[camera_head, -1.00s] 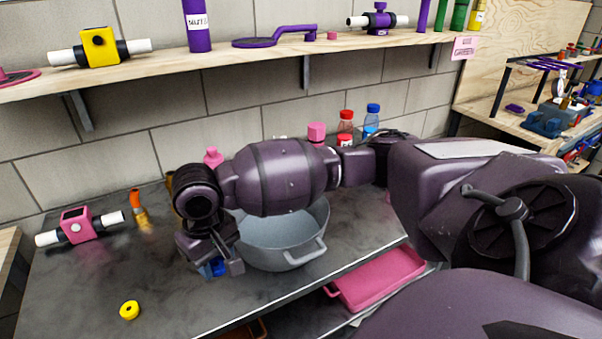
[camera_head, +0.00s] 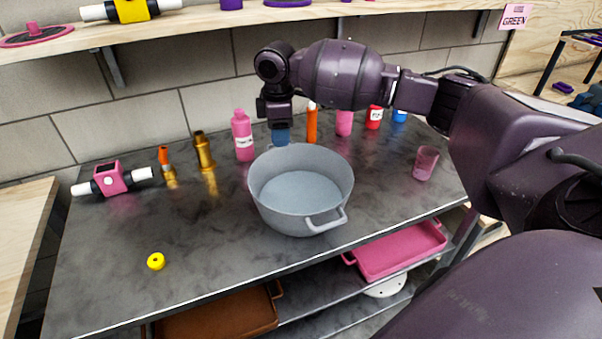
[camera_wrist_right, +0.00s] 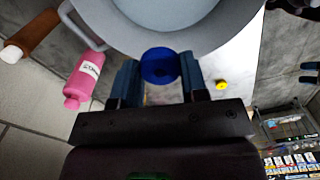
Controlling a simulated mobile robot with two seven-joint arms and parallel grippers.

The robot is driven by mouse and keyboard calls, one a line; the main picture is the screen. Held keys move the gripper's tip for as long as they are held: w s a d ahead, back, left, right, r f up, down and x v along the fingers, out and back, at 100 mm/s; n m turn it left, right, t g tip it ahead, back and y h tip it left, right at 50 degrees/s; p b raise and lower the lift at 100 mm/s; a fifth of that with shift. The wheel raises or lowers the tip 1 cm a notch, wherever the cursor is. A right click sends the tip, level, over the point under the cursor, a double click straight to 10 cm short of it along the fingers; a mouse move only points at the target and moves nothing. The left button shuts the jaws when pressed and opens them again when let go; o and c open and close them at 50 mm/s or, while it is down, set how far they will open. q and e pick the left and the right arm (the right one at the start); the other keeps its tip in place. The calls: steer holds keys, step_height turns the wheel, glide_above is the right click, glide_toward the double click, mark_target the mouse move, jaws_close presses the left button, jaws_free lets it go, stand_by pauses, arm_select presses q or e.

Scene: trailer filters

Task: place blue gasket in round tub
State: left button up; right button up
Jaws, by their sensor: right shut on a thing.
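The blue gasket (camera_wrist_right: 160,66) is a small blue round piece held between the two fingers of my right gripper (camera_wrist_right: 158,82) in the right wrist view. In the head view my right gripper (camera_head: 281,134) points down at the back rim of the round tub. The blue there at the fingertips cannot be told apart from the fingers. The round tub (camera_head: 318,222) is grey, empty and upright on the dark table, with a handle at the front. It also shows in the right wrist view (camera_wrist_right: 218,32), just beyond the gasket. My left gripper is not in view.
A pink bottle (camera_head: 243,137), brass pieces (camera_head: 205,154) and an orange-topped piece (camera_head: 311,124) stand near the gripper. A yellow ring (camera_head: 156,261) lies at the front left. A pink cup (camera_head: 426,163) stands right of the tub. A shelf (camera_head: 200,22) runs above.

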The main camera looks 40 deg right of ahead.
steer(key=shift+w+d+r+n, duration=0.2)
steer(key=shift+w+d+n, duration=0.1)
steer(key=shift+d+n, duration=0.15)
steer(key=shift+f, duration=0.35)
steer(key=b, duration=0.2)
glide_above(286, 196)
step_height(286, 196, down, 13)
steer(key=shift+r, duration=0.1)
step_height(286, 196, down, 6)
steer(key=shift+f+b, duration=0.1)
steer(key=shift+b, duration=0.5)
steer(key=shift+f, duration=0.2)
steer(key=shift+r, duration=0.1)
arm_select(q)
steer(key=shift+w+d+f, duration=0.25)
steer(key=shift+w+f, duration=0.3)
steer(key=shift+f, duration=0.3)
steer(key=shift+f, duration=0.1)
